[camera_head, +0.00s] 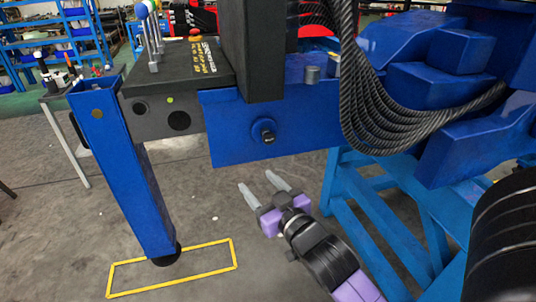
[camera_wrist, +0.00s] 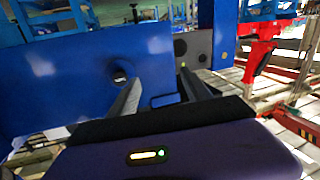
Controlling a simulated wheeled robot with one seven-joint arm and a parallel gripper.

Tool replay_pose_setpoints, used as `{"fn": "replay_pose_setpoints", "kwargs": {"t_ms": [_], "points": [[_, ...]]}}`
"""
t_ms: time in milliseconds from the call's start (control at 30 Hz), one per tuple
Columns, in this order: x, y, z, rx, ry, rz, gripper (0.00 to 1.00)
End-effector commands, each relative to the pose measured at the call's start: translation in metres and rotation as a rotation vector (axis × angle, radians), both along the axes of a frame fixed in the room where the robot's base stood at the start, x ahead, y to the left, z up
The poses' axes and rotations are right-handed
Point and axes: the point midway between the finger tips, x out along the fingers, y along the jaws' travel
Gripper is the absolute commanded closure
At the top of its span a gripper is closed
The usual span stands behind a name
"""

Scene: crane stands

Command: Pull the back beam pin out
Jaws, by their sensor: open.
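I cannot tell whether this is the back pin. My gripper (camera_head: 261,188) is open and empty, with its two grey fingers apart. In the head view it is below the pin and not touching it. The wrist view shows the fingers (camera_wrist: 163,92) pointing toward the plate, the left fingertip nearest the pin.
A blue outrigger leg (camera_head: 125,165) stands at the left inside a yellow floor frame (camera_head: 205,254). Black hoses (camera_head: 375,120) hang above right. A blue support stand (camera_head: 350,200) is right of my gripper. The floor below the plate is free.

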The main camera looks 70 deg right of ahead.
Motion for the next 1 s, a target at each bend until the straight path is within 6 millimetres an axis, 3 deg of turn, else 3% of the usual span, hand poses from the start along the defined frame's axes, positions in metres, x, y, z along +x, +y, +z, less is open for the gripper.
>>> {"fn": "replay_pose_setpoints", "kwargs": {"t_ms": [33,100,300,467,1000], "points": [[0.003,-0.022,-0.001,-0.001,-0.027,-0.052,0.43],[0.003,-0.046,0.006,0.005,-0.052,-0.112,0.43],[-0.003,-0.089,0.019,0.025,-0.098,-0.223,0.43],[-0.001,-0.102,0.024,0.031,-0.107,-0.245,0.43],[0.043,-0.152,0.024,0.03,-0.107,-0.243,0.43]]}}
